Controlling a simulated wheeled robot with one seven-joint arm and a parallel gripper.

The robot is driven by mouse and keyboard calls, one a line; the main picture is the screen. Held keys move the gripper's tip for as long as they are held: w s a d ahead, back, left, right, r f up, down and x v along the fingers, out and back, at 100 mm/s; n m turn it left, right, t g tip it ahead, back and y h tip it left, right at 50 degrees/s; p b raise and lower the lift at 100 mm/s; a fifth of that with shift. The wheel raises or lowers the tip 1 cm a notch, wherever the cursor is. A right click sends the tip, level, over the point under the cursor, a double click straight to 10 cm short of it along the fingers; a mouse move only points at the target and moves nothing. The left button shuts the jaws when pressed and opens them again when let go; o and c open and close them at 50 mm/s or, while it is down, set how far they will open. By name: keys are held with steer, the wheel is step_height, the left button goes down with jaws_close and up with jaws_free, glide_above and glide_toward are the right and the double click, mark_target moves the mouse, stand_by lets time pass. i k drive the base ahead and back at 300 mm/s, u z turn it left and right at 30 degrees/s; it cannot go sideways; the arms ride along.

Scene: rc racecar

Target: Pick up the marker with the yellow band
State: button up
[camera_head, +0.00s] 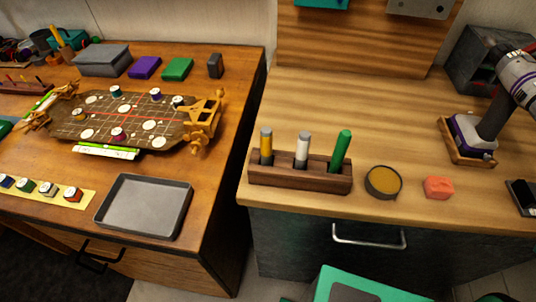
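The marker with the yellow band (266,147) stands upright in the left slot of a dark wooden holder (300,179), near the front edge of the right-hand worktop. It has a grey top, and its lower end is hidden in the holder. Beside it in the same holder are a white marker with a grey top (302,151) in the middle and a green marker (341,150), leaning slightly, at the right. My gripper is not in view.
Right of the holder are a round amber-topped tin (383,182), a red block (438,187) and a cordless tool in a wooden cradle (487,130). The worktop behind the holder is clear. The left bench holds a grey tray (145,206) and a board with round pieces (130,118).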

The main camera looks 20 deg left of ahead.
mark_target(266, 132)
steer(key=u, duration=0.05)
steer(key=k, duration=0.85)
steer(key=u, duration=1)
steer(key=i, duration=0.65)
steer(key=z, duration=0.15)
